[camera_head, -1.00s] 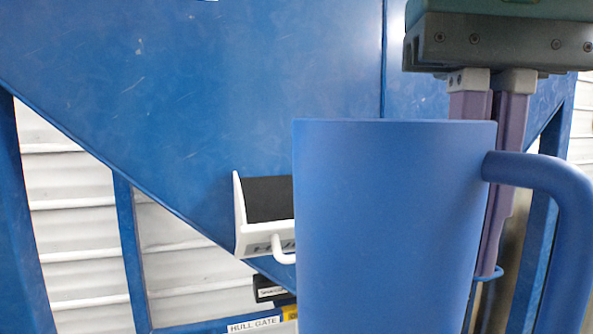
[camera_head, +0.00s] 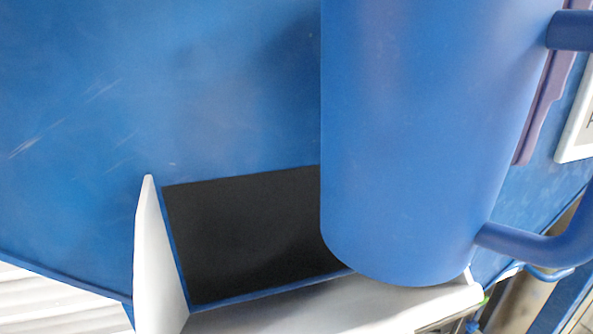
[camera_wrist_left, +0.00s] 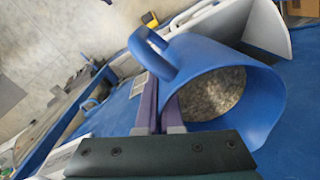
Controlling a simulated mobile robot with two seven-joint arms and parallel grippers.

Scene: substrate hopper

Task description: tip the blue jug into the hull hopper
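The blue jug (camera_head: 425,140) fills the right middle of the head view, its base low and its rim above the picture. Its handle (camera_head: 530,245) points right. In the left wrist view the jug (camera_wrist_left: 262,105) shows its open mouth, with grey speckled grains (camera_wrist_left: 215,92) inside. My left gripper (camera_wrist_left: 163,108) has its purple fingers at the jug's wall near the handle and holds it raised; the exact contact is partly hidden. The blue hull hopper (camera_head: 130,90) has a dark intake opening (camera_head: 250,235), partly covered by the jug. My right gripper is out of view.
A white cheek plate (camera_head: 155,255) stands at the intake's left, and a white lip (camera_head: 350,305) runs below it. A white sign (camera_head: 578,120) is at the right edge. The hopper face left of the jug is clear.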

